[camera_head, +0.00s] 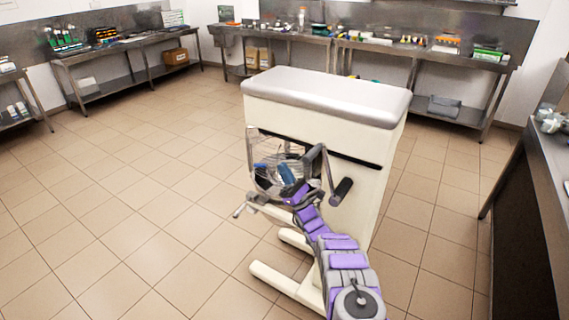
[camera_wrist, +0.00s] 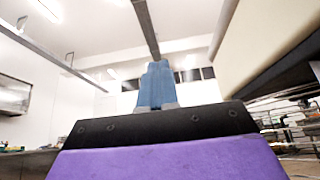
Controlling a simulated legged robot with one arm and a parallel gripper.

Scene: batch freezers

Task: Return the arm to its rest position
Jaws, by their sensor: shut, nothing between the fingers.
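My arm, with purple and grey segments, reaches forward from the bottom of the head view. My gripper (camera_head: 287,174) has blue fingers and is at the wire guard (camera_head: 262,178) on the front of the cream machine (camera_head: 320,128). I cannot tell whether the gripper touches the guard. In the wrist view the blue fingers of my gripper (camera_wrist: 156,72) point up and are together, with nothing held between them. The machine's cream underside also shows at the upper right of the wrist view (camera_wrist: 268,40).
A dark handle (camera_head: 342,190) sticks out right of the guard. The machine's cream feet (camera_head: 278,278) spread over the tiled floor. Steel tables (camera_head: 120,45) line the walls, and a counter (camera_head: 540,180) stands at the right. The floor at the left is clear.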

